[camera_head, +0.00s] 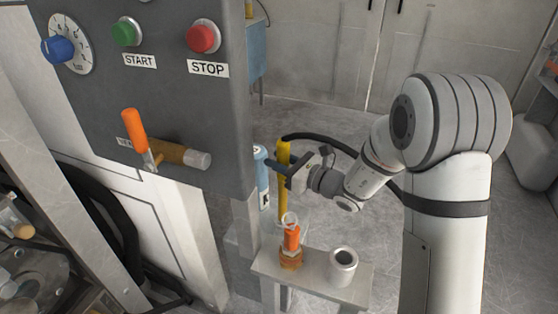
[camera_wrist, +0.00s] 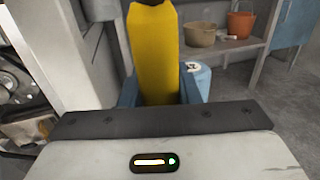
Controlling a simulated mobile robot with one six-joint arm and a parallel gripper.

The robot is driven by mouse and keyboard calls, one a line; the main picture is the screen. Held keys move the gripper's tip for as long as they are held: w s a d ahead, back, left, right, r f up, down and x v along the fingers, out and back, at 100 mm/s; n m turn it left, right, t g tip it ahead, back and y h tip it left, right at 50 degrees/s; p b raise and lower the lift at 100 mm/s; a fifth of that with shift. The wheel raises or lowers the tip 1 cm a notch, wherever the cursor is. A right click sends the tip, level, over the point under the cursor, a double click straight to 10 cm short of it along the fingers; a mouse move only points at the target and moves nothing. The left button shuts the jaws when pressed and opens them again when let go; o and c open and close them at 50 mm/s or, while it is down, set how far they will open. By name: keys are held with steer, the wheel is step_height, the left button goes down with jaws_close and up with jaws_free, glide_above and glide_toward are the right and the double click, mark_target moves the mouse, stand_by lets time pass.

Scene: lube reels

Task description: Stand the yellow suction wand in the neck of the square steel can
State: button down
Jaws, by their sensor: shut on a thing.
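The yellow suction wand (camera_head: 283,185) stands about upright beside the grey control panel in the head view. A black hose runs from its top behind my arm. My gripper (camera_head: 282,166) is shut on the wand's upper part. In the wrist view the wand (camera_wrist: 155,55) rises between my blue fingers (camera_wrist: 158,95). The wand's lower end is hard to make out behind the small shelf's fittings. I cannot clearly pick out the square steel can or its neck in either view.
A blue container (camera_head: 262,178) is close left of the wand. The control panel (camera_head: 185,95) stands close left. The wrist view shows an orange bucket (camera_wrist: 240,25) on a shelf.

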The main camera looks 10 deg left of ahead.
steer(key=shift+f, duration=0.1)
steer(key=c, duration=1)
jaws_free()
steer(key=shift+s+d, duration=0.1)
steer(key=p+v, duration=0.1)
steer(key=v, duration=0.6)
steer(key=shift+s+d+p, duration=0.15)
steer(key=shift+d+p, duration=0.15)
steer(key=shift+p, duration=0.05)
